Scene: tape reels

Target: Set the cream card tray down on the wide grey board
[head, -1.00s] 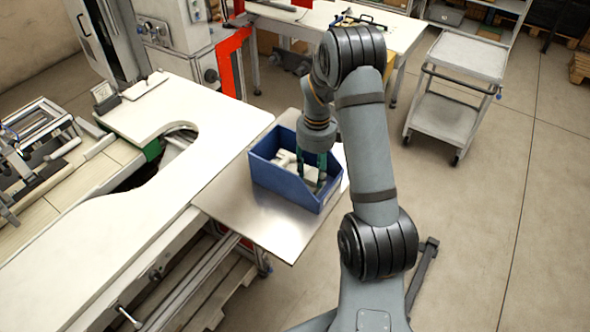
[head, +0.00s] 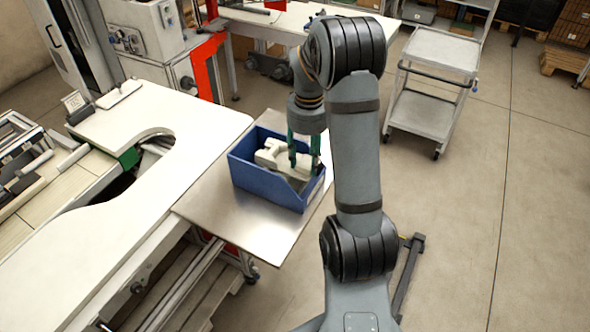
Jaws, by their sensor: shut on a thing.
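A cream moulded piece (head: 272,154), which looks like the card tray, shows inside the blue bin (head: 262,181), its lower part hidden by the bin wall. My gripper (head: 303,162) points down over the right part of the bin, its green fingers at the cream piece. The fingers are shut on it, though the contact is small and partly hidden. The wide grey board (head: 215,205) is the flat metallic sheet under the bin, with bare surface left and in front of it.
A white worktop (head: 130,215) with a curved cutout lies to the left of the board. A grey trolley (head: 425,112) stands at the back right. The bin walls surround the gripper's fingers. Open floor lies to the right.

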